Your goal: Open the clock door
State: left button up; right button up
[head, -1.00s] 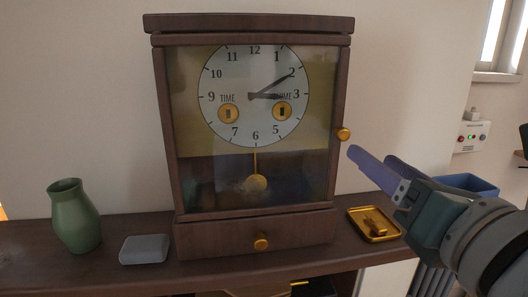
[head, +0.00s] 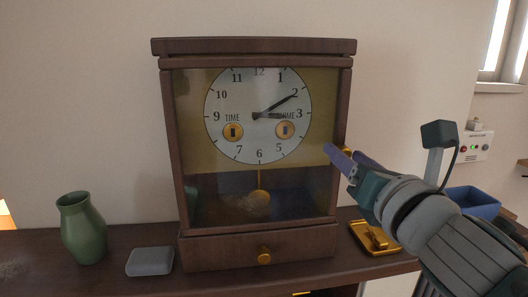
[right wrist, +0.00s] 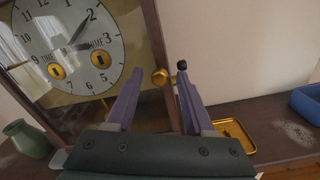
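A dark wooden clock (head: 255,46) with a glass-fronted door stands upright, and its door looks shut. A gold knob (head: 347,151) sits on the door's right edge, partly hidden by my right gripper (head: 342,160). In the right wrist view the knob (right wrist: 160,77) shows between the two purple fingers of my right gripper (right wrist: 158,80). The fingers are apart; I cannot tell whether one touches the knob. Through the glass I see the white dial (head: 258,140) and the pendulum (head: 257,197). My left gripper is not in view.
The clock stands on a dark wooden shelf (head: 215,283). The clock's lower drawer has a gold knob (head: 264,256).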

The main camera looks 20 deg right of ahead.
grip_shut()
dwell(1.2)
